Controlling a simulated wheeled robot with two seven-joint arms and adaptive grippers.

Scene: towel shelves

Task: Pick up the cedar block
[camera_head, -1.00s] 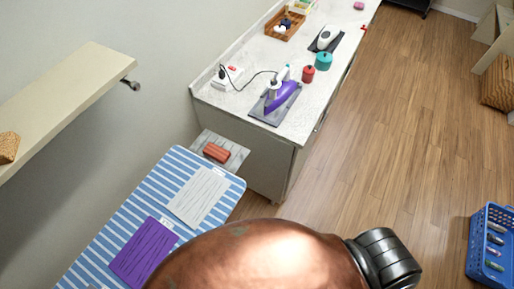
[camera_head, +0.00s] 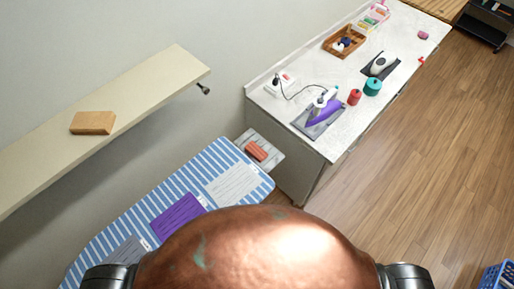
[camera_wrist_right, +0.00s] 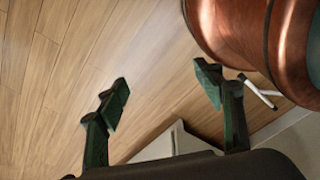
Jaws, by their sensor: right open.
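A light-brown wooden block (camera_head: 92,122), which looks like the cedar block, lies on the cream wall shelf (camera_head: 150,80) at the left of the head view. A smaller reddish, ridged block (camera_head: 256,151) lies on the grey end plate of the ironing board. My right gripper (camera_wrist_right: 163,92) shows in the right wrist view, with its two dark green fingers spread apart over the wood floor and nothing between them. Neither block shows in that view. My left gripper is out of view.
A striped ironing board (camera_head: 160,190) with several folded cloths stands below the shelf. A white counter (camera_head: 330,140) holds a purple iron (camera_head: 323,110), thread spools and a wooden tray (camera_head: 344,42). Open wood floor (camera_head: 420,150) lies to the right.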

